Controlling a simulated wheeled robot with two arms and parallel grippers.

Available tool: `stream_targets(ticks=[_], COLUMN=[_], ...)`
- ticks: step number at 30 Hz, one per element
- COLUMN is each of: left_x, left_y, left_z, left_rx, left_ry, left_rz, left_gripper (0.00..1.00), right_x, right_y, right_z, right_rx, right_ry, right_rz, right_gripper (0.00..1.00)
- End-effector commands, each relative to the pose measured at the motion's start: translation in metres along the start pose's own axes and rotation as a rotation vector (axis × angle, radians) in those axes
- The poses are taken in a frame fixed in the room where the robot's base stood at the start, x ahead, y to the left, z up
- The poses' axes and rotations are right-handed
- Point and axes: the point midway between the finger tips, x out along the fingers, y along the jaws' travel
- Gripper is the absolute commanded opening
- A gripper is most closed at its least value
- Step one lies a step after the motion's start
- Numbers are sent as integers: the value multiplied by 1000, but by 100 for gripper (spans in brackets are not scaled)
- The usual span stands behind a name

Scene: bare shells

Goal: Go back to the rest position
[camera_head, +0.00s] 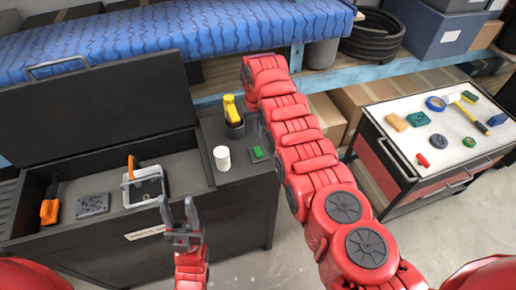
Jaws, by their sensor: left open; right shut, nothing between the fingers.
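My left gripper (180,214) is open and empty, with its two grey fingers pointing up the picture, in front of the open black chest (90,252). My red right arm reaches up across the middle of the view. My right gripper (257,126) shows only in small part as grey metal beside the arm, near the side top of the chest; it is shut with nothing visible in it.
The chest holds an orange-handled tool (49,211), a grey block (92,205) and a white-framed item (145,187). A white cylinder (222,158), green block (258,153) and yellow tool (232,106) stand beside my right arm. A tool cart (437,163) is at right.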

Motion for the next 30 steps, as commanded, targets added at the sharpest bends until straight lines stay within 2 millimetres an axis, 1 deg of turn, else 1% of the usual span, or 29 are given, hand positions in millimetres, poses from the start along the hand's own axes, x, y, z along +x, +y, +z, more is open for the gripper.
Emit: stream_targets(ticks=[3,6,20,22,23,24,26,27,29,30], left_x=[4,5,5,5,4,4,4,4,4,4], left_y=[0,0,0,0,0,0,0,0,0,0], left_z=[-1,-1,-1,-1,-1,-1,-1,-1,-1,-1], left_rx=[0,0,0,0,0,0,0,0,0,0], left_ry=[0,0,0,0,0,0,0,0,0,0], left_rz=[0,0,0,0,0,0,0,0,0,0], left_gripper=[50,50,50,50,50,50,50,50,50,50], right_x=[-11,-15,-14,-11,-8,0,14,27,45,54], right_y=[0,0,0,2,3,6,13,18,29,38], right_z=[0,0,0,-3,-6,-12,-29,-42,-64,-79], right_rx=[0,0,1,3,5,9,19,27,40,51], right_ry=[0,-2,-1,13,29,59,138,207,336,437], right_rz=[0,0,0,1,2,4,9,14,23,32], right_gripper=[0,0,0,0,0,0,0,0,0,0])
